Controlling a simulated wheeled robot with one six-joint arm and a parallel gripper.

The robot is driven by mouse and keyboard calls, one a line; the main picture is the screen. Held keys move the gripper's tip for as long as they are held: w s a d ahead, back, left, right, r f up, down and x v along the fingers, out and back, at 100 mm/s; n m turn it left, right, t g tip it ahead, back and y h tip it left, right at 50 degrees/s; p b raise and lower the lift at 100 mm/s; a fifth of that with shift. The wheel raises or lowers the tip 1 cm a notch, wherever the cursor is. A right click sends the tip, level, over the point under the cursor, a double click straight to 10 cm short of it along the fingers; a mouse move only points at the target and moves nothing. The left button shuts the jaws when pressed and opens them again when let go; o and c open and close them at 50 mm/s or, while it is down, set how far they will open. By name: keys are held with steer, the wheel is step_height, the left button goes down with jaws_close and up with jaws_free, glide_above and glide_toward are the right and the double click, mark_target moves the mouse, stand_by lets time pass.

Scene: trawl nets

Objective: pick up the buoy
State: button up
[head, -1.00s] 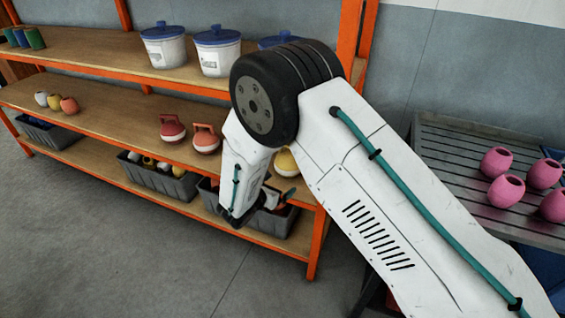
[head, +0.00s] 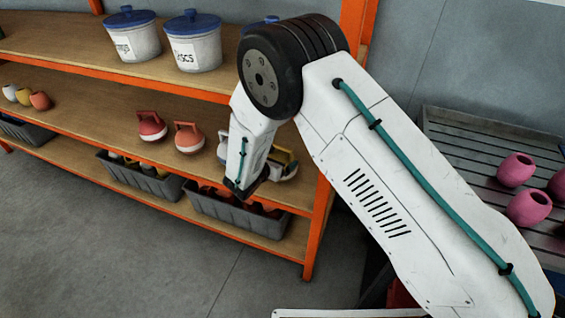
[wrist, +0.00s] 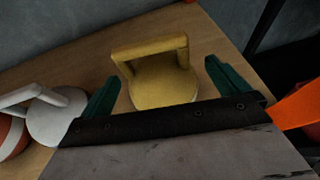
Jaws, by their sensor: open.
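A yellow buoy (wrist: 163,88) with a squared handle stands upright on the wooden shelf, in the middle of the wrist view. It also shows partly in the head view (head: 281,157), mostly hidden behind my arm. My gripper (wrist: 166,86) is open and empty, with one green finger on each side of the buoy in the picture. I cannot tell whether the fingers touch it. In the head view my gripper (head: 240,190) is seen from behind at the right end of the middle shelf, its fingers unclear.
A white handled buoy (wrist: 52,118) stands close to the left finger, with a red-and-white one beyond it. An orange rack post (wrist: 298,108) is close on the right. Red (head: 151,126) and orange (head: 189,138) buoys stand farther left. Grey bins (head: 236,211) sit below.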

mark_target(279, 158)
steer(key=shift+w+a+f, duration=0.15)
steer(key=shift+w, duration=0.1)
steer(key=x, duration=0.4)
steer(key=shift+w+f, duration=0.15)
steer(key=shift+f, duration=0.1)
steer(key=c, duration=1.1)
